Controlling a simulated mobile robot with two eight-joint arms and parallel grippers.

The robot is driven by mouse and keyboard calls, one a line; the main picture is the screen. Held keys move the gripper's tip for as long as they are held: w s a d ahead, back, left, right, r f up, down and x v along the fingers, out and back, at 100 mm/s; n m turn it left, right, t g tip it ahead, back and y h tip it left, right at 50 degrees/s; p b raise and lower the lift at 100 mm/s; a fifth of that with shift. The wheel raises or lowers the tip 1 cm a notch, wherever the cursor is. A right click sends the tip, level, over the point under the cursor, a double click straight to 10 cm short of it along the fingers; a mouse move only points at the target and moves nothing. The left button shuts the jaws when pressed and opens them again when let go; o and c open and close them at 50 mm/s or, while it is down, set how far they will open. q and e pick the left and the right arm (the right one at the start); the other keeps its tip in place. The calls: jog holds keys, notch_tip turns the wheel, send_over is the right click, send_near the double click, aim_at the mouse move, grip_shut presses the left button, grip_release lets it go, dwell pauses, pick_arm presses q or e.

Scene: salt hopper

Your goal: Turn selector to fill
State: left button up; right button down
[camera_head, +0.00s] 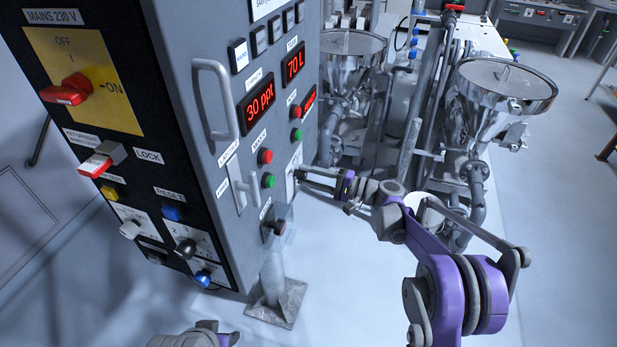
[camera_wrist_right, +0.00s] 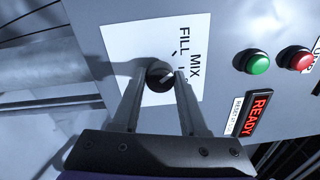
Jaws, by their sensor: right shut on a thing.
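The selector is a black round knob (camera_wrist_right: 158,77) with a white line, on a white plate (camera_wrist_right: 122,45) lettered FILL and MIX, in the right wrist view. Its line points right and slightly up in that view, roughly toward the MIX side; the exact mark is hard to tell. My right gripper (camera_wrist_right: 161,78) is shut on the knob, one finger on each side. My left gripper is not clearly in view.
The grey control cabinet (camera_head: 225,160) carries handles, buttons and red displays. In the wrist view a green button (camera_wrist_right: 257,62), a red button (camera_wrist_right: 296,59) and a READY display (camera_wrist_right: 256,112) sit to the right. Steel hoppers (camera_head: 503,85) stand behind my right arm.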

jog(key=shift+n, duration=1.1)
jog(key=shift+c, duration=2.2)
grip_release()
jog(key=shift+d, duration=0.1)
jog(key=b+v, duration=0.1)
jog(key=v, duration=0.9)
jog(key=shift+s+d, duration=0.15)
jog(key=shift+d, duration=0.2)
